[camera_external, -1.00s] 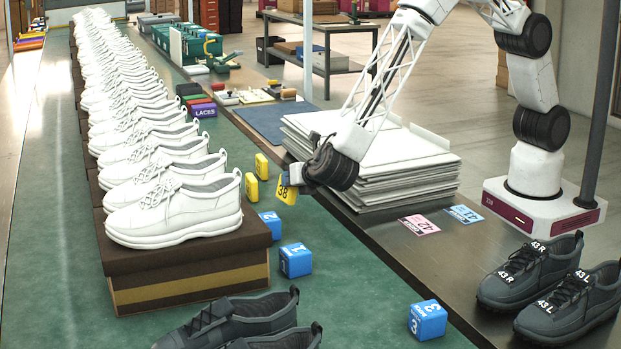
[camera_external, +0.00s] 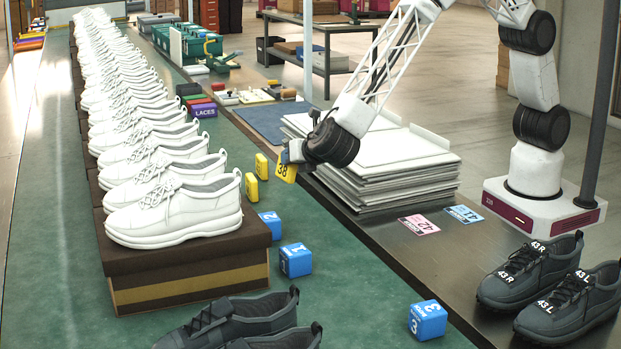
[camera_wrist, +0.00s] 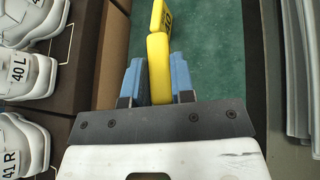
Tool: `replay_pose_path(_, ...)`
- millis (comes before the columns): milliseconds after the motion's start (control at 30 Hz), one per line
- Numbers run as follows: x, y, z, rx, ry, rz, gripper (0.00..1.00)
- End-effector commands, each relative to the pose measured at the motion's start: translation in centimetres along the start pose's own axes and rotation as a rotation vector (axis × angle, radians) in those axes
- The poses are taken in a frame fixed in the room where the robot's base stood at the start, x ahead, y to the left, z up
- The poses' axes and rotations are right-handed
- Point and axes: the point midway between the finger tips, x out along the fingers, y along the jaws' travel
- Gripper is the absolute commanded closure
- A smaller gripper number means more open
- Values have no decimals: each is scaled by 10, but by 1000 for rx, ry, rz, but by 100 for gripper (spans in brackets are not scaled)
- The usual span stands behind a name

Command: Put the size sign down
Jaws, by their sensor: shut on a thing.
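My gripper (camera_external: 293,158) is shut on a yellow size sign (camera_external: 286,172) that reads 38 and is tilted. It is held at the right edge of the green surface, beside the stack of white sheets. In the wrist view the sign (camera_wrist: 158,70) stands between the blue fingers (camera_wrist: 155,82). Two other yellow signs, one farther (camera_external: 262,165) and one nearer (camera_external: 252,187), stand on the green surface just left of it. I cannot tell whether the held sign touches anything underneath.
A row of white shoes (camera_external: 172,213) on brown boxes (camera_external: 190,275) runs along the left. Blue numbered cubes (camera_external: 296,260) stand in front of the signs. The white sheet stack (camera_external: 385,180) is close on the right. Green surface between the cubes is clear.

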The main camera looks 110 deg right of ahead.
Motion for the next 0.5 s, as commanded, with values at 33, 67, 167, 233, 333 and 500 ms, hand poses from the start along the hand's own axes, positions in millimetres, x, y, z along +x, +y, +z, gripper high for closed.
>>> replay_pose_path(33,0,0,0,0,0,0,100)
replay_pose_path(67,0,0,0,0,0,0,100)
replay_pose_path(167,0,0,0,0,0,0,100)
replay_pose_path(233,0,0,0,0,0,0,100)
replay_pose_path(333,0,0,0,0,0,1,100)
replay_pose_path(500,-5,0,-2,-12,5,16,100)
